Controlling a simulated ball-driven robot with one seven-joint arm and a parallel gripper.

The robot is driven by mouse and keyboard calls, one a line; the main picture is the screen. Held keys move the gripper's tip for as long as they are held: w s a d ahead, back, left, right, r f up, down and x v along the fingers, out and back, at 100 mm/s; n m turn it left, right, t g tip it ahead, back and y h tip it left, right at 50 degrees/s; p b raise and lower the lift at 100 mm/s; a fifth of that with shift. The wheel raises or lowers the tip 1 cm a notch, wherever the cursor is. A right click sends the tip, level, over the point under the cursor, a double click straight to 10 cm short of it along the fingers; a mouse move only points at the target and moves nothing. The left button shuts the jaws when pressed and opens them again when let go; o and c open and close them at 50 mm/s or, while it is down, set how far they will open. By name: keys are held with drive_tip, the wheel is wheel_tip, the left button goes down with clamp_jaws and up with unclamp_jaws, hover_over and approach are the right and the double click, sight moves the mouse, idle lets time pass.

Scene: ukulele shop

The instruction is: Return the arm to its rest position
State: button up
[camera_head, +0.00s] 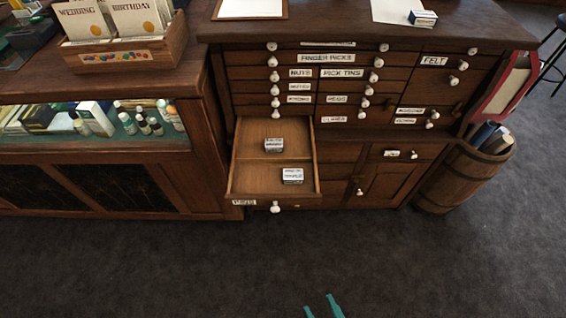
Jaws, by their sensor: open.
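My gripper (322,306) shows only as two teal fingertips at the bottom edge, right of the middle. The tips are apart, with nothing seen between them, and dark grey carpet lies behind them. The rest of the gripper and the arm are out of view. In the picture, the gripper is well below the wooden drawer cabinet (350,160) and apart from it.
A drawer (272,176) stands pulled out, holding two small labelled boxes (274,145) (292,176). A glass-fronted counter (95,150) is at left, a barrel (462,178) with rolled items at right. The carpet (180,265) in front is clear.

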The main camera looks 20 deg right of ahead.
drive_tip(key=w+d+f+n+g, duration=0.1)
drive_tip(key=w+d+f+g, duration=0.1)
drive_tip(key=w+d+g, duration=0.55)
drive_tip(key=s+d+r+m+g+h, duration=0.1)
drive_tip(key=s+d+r+m+g, duration=0.1)
drive_tip(key=s+d+r+g, duration=0.4)
drive_tip(key=d+r+g, duration=0.1)
drive_tip(key=g, duration=0.2)
drive_tip(key=shift+s+d+r+h, duration=0.2)
drive_tip(key=shift+s+d+h, duration=0.1)
drive_tip(key=shift+s+h, duration=0.1)
